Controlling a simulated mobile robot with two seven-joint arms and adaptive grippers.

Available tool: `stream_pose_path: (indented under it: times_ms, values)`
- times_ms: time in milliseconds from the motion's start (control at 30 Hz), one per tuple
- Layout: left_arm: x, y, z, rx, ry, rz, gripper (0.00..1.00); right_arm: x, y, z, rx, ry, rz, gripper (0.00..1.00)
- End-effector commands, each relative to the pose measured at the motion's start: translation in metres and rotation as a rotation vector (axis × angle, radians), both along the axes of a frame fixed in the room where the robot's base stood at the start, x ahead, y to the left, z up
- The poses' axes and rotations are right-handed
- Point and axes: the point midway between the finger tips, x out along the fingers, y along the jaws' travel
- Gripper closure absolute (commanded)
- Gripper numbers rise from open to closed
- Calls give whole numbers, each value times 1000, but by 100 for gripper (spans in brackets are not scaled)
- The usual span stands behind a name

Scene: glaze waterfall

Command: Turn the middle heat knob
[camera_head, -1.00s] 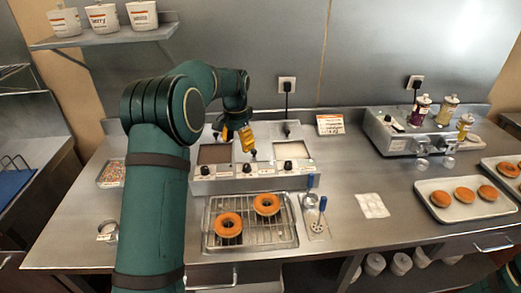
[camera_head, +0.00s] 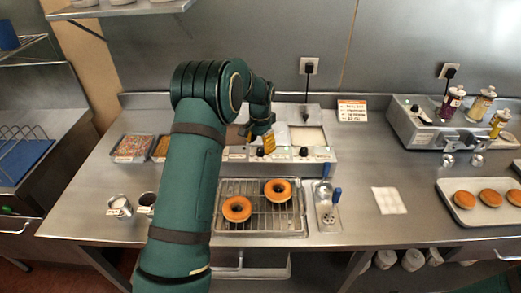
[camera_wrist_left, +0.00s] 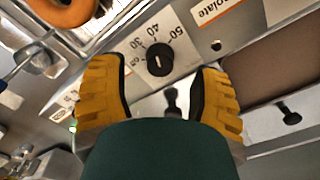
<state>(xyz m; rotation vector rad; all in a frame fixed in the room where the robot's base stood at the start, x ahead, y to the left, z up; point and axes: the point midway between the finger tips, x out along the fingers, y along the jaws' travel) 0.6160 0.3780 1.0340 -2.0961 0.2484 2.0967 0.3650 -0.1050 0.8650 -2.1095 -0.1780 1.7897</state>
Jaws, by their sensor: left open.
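The glaze warmer (camera_head: 328,154) stands at the back of the counter with dark heat knobs along its front panel. The right knob (camera_head: 303,151) is clear in the head view; the left one is hidden behind my arm. My left gripper (camera_head: 264,143) is open at the panel around the middle knob's place. In the left wrist view, a black knob (camera_wrist_left: 158,60) on a white dial marked 30, 40 and 50 lies between the yellow fingertips of my left gripper (camera_wrist_left: 158,78), with a gap on both sides. I cannot tell its depth. My right gripper is out of view.
A wire rack (camera_head: 262,218) with two donuts stands in front of the warmer. A ladle holder (camera_head: 327,205) stands to its right. Sprinkle trays (camera_head: 133,148) and cups are left of my arm.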

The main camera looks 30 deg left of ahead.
Motion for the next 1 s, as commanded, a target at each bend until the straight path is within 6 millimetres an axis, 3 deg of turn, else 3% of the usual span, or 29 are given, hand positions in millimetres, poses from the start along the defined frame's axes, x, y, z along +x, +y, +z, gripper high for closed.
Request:
stream_pose_path:
  times_ms: [200, 567, 767, 1000]
  values:
    - [0, 0, -22, -1, 0, 0, 37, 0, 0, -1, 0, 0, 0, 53]
    - [0, 0, -26, 0, 0, 0, 37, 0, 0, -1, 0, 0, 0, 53]
    - [0, 0, -26, 0, 0, 0, 100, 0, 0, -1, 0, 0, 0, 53]
    - [0, 0, -26, 0, 0, 7, 100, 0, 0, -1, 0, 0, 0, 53]
